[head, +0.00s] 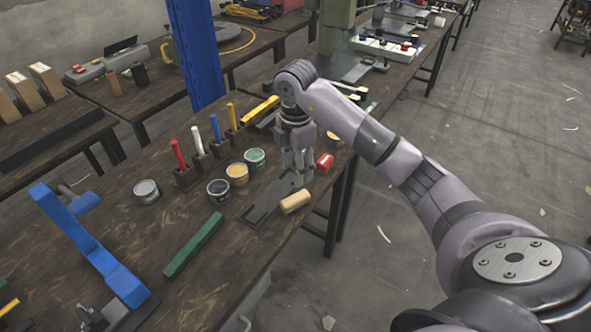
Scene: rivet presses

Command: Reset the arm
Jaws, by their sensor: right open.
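My right arm comes in from the lower right and bends over the dark wooden workbench (150,235). My right gripper (299,180) points down just above the bench. Its fingers are apart and I see nothing held in them. My left gripper is not in view.
Open cans (237,174) and upright colored markers in holders (178,155) stand left of my gripper. A green bar (194,245) and a blue press frame (95,245) are nearer. A blue post (196,50) rises behind. The floor (480,130) at right is mostly clear.

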